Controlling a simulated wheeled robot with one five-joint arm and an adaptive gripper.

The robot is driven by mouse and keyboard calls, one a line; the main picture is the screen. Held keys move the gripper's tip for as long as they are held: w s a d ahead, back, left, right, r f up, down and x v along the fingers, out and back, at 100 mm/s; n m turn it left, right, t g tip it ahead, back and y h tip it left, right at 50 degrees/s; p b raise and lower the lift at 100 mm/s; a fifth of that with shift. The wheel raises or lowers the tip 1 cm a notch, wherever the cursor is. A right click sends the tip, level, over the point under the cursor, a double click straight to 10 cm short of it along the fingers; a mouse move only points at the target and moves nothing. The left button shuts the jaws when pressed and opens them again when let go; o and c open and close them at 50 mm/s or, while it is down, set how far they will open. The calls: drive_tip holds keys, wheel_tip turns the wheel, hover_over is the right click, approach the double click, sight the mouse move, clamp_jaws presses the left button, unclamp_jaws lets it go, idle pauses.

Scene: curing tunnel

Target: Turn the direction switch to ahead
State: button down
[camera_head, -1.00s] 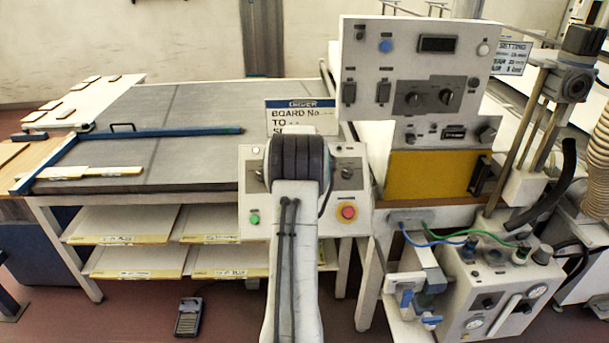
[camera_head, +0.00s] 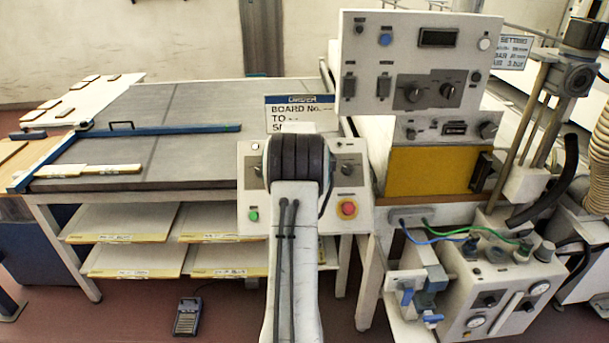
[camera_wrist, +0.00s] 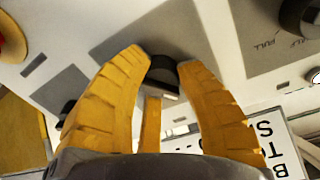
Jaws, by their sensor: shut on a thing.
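In the head view, the slanted control panel (camera_head: 250,195) stands at the front of the table. My arm covers its middle, hiding the knob and fingertips there.
A left knob (camera_head: 258,170), right knob (camera_head: 347,169), green button (camera_head: 253,216) and red stop button (camera_head: 348,208) flank my arm on the panel. A sign (camera_head: 300,112) stands behind it. A taller instrument panel (camera_head: 400,60) rises at right.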

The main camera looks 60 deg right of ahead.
drive_tip(key=shift+f+m+b, duration=0.5)
drive_tip(key=shift+f+b, duration=0.05)
drive_tip(key=shift+b, duration=0.6)
drive_tip(key=shift+r+m+b, duration=0.1)
drive_tip(key=shift+m+b, duration=0.5)
drive_tip(key=shift+b, duration=0.1)
drive_tip(key=c, duration=2)
unclamp_jaws()
drive_tip(key=m, duration=0.3)
drive_tip(key=shift+a+r+b, duration=0.1)
drive_tip(key=shift+b, duration=0.3)
drive_tip(key=shift+w+m+y+b, duration=0.1)
drive_tip(key=shift+m+y+b, duration=0.2)
drive_tip(key=shift+m+b, duration=0.8)
drive_tip(key=shift+m, duration=0.5)
clamp_jaws()
drive_tip(key=o, duration=0.8)
unclamp_jaws()
drive_tip(key=o, duration=0.4)
drive_tip(key=shift+w+r, duration=0.1)
drive_tip(key=shift+r, duration=0.1)
